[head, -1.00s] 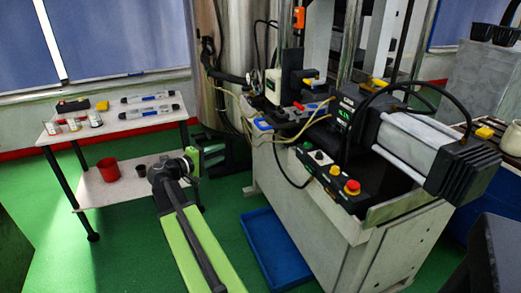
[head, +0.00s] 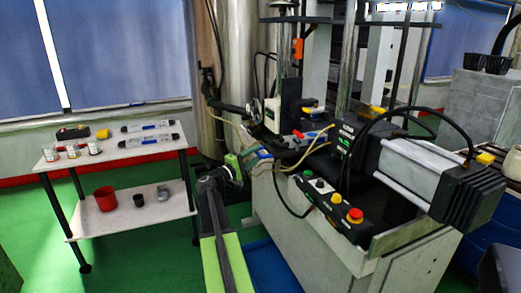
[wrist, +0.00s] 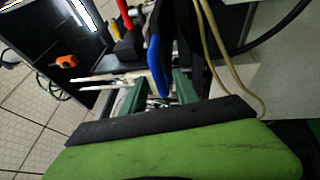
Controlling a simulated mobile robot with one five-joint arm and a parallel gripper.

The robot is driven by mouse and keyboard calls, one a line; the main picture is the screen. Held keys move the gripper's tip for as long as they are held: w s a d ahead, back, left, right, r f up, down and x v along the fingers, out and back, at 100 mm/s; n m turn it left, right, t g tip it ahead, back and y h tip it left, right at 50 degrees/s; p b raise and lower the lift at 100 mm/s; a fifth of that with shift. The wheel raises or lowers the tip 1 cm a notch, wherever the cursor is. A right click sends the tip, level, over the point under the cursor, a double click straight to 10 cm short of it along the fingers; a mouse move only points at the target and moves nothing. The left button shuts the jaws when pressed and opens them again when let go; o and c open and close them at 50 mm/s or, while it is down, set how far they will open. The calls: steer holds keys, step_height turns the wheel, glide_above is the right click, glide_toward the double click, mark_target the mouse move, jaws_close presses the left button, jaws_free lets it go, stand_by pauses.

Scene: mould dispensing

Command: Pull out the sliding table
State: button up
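The sliding table is part of the machine's left side, and I cannot make out its full outline. A blue handle-like part (head: 262,153) sits at the machine's left edge in the head view. In the wrist view a blue bar (wrist: 156,52) stands upright in the picture, reaching down between the fingers. My gripper (head: 242,160) is at the machine's left edge, close to the blue part. In the wrist view its two dark green fingers (wrist: 158,92) are apart, so it is open. I cannot tell whether either finger touches the bar.
A control box (head: 335,205) with coloured buttons is on the machine's front. Pale hoses (head: 300,150) hang near my gripper. A blue tray (head: 268,265) lies on the floor below. A white two-level table (head: 120,155) with bottles and cups stands at left.

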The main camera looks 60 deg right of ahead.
steer(key=x, duration=0.4)
steer(key=shift+s+d, duration=0.1)
steer(key=shift+d, duration=0.2)
jaws_close()
steer(key=shift+w+p, duration=0.2)
steer(key=shift+p, duration=0.1)
stand_by(0.8)
steer(key=shift+s, duration=0.1)
